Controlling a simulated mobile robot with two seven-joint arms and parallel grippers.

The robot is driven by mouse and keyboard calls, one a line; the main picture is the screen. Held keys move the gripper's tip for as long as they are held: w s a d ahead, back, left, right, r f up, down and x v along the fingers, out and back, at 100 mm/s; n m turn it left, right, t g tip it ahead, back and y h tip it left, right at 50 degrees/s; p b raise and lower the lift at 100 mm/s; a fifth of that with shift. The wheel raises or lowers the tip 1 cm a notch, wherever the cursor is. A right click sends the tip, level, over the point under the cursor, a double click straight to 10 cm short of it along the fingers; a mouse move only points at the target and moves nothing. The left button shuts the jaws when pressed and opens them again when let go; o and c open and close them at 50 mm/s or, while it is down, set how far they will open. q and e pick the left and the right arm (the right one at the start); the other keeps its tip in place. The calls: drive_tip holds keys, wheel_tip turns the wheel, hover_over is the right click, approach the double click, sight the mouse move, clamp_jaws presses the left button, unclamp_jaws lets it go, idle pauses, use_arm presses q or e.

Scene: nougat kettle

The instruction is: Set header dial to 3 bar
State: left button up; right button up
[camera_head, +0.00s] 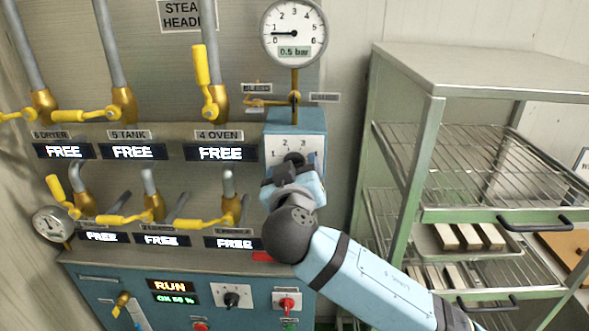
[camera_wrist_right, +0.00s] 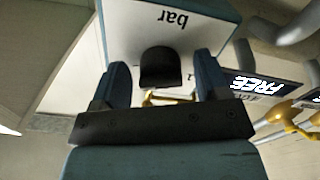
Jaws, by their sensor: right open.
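The header dial is a black knob (camera_head: 294,158) on a white plate (camera_head: 281,143) marked 1, 2, 3 on a blue box. The pressure gauge (camera_head: 293,33) above it reads 0.5 bar. My right gripper (camera_head: 291,171) is at the dial and hides the plate's lower part. In the right wrist view my right gripper (camera_wrist_right: 160,76) is open, with the black knob (camera_wrist_right: 160,66) showing between its two fingers. I cannot tell whether either finger touches it. The plate shows "bar" upside down there. My left gripper is out of view.
Yellow valve levers (camera_head: 203,80) and several FREE displays (camera_head: 221,153) fill the panel left of the dial. A RUN display (camera_head: 169,286) and red-handled switch (camera_head: 287,303) are below. A metal rack (camera_head: 409,150) with wire shelves stands at right, near my right arm.

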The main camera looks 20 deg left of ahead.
drive_tip(key=c, duration=0.9)
